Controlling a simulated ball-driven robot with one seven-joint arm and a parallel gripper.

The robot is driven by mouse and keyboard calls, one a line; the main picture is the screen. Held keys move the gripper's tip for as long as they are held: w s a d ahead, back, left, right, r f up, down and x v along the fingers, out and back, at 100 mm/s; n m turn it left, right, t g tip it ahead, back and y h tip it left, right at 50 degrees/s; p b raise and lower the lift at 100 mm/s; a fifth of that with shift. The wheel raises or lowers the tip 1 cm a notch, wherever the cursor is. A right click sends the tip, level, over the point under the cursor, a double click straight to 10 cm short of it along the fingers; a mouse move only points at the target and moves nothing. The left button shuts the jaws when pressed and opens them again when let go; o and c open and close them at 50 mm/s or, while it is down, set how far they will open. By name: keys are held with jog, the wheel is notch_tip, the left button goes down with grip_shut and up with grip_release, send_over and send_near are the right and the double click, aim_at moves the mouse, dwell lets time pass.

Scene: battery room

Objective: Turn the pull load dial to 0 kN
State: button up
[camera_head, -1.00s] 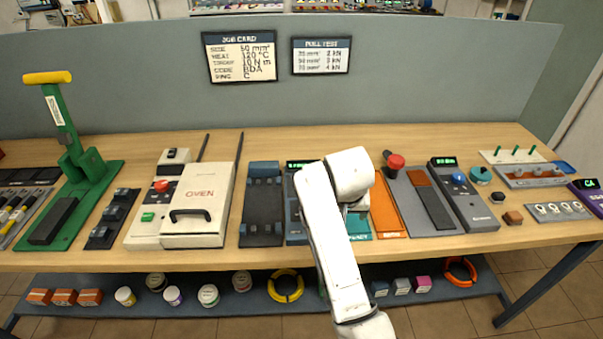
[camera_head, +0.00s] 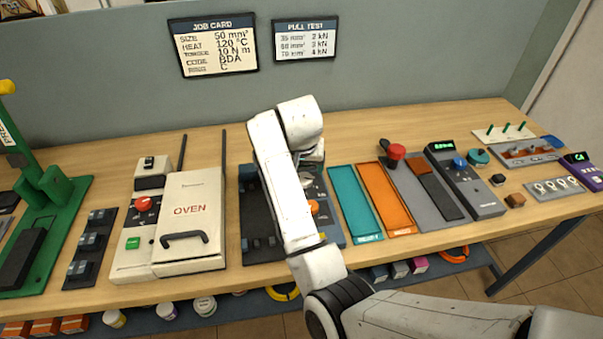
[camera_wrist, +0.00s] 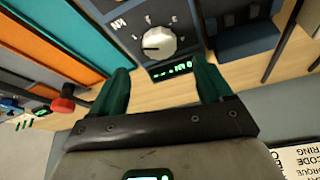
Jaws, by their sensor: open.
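The pull load dial is a whitish round knob (camera_wrist: 158,43) on a dark panel with tick marks and a "kN" label in the wrist view. A green lit display (camera_wrist: 172,69) sits beside it; its digits are too small and turned to read. In the head view the dial (camera_head: 306,180) shows small on the blue-grey unit (camera_head: 333,226), just below my gripper (camera_head: 309,158). In the wrist view my gripper (camera_wrist: 160,66) has its two dark green fingers apart, with the dial just beyond and between them. Nothing is held, and I see no contact.
A teal tray (camera_head: 354,203) and an orange tray (camera_head: 385,199) lie right of the unit. A red mushroom button (camera_head: 395,152) stands beyond them. A dark press block (camera_head: 258,225) and the white oven (camera_head: 190,210) are to the left. Bare wood lies behind the unit.

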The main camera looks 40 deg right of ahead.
jog(key=x, duration=0.7)
jog(key=shift+f, duration=0.1)
jog(key=shift+p, duration=0.3)
jog(key=c, duration=1)
